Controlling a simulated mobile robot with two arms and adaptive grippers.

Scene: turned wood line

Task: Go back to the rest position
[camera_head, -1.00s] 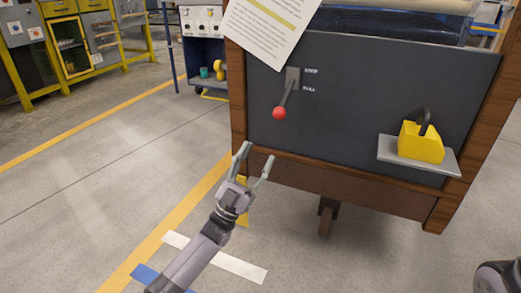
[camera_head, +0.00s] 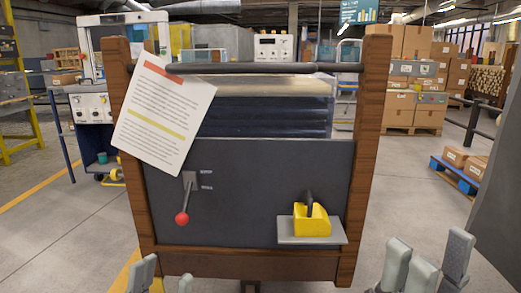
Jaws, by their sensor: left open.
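My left gripper (camera_head: 164,276) shows at the bottom edge, left of centre. Its two pale fingertips stand apart with nothing between them, in front of the lower part of the wooden-framed cart (camera_head: 368,150). My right gripper (camera_head: 428,262) shows at the bottom right. Its grey fingers are spread and empty, to the right of the cart. The rest of both grippers is cut off by the frame. A lever with a red knob (camera_head: 182,218) hangs down on the cart's dark panel (camera_head: 245,180), well above my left gripper. Neither gripper appears to touch anything.
A yellow block with a dark handle (camera_head: 312,220) sits on a small grey shelf (camera_head: 290,229) on the panel. A printed sheet (camera_head: 165,110) hangs at upper left. Cardboard boxes (camera_head: 415,108) and a blue pallet (camera_head: 455,175) stand right. Floor is open either side.

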